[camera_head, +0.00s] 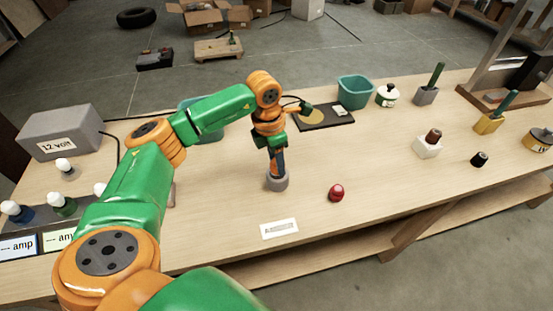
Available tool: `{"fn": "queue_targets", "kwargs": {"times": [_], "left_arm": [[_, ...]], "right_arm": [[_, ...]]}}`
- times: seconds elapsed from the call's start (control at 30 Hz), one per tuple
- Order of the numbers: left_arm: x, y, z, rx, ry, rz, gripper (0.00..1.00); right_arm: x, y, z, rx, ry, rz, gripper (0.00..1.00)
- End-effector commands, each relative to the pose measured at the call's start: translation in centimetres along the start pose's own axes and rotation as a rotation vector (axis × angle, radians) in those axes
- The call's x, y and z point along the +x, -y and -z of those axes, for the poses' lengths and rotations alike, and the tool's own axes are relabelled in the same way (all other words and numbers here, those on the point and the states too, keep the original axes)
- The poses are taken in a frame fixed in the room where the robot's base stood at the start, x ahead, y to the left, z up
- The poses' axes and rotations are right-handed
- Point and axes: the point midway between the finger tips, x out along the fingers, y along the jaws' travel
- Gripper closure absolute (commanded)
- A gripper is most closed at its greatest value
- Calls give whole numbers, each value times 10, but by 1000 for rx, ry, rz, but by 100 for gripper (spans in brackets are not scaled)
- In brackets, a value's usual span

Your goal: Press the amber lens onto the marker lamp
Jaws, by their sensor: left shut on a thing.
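My left arm reaches in from the lower left and bends down at the wrist. Its gripper (277,172) points straight down and is shut at the top of a short grey round base (277,183), which seems to be the marker lamp. The thing between the fingers is small and mostly hidden; I take it for the amber lens, but its colour does not show clearly. I cannot tell whether it touches the base. A red domed lens (336,193) lies apart on the bench to the right. My right gripper is not in view.
A white label card (279,229) lies near the front edge of the wooden bench (380,188). A grey 12 volt box (60,134) stands at the left. Behind the gripper are a dark tray (324,116) and a teal bin (355,92). Bench space right of the red lens is clear.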

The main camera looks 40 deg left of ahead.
Motion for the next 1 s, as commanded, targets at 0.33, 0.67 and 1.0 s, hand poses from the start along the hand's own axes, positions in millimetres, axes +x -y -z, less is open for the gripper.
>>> {"fn": "queue_targets", "kwargs": {"times": [0.33, 0.67, 1.0], "left_arm": [[1, 0, 0, 0, 0, 0, 100], [8, 0, 1, 0, 0, 0, 100], [11, 0, 1, 0, 0, 0, 28]], "right_arm": [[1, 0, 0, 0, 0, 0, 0], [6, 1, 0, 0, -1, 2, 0], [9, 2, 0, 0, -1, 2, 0]]}}
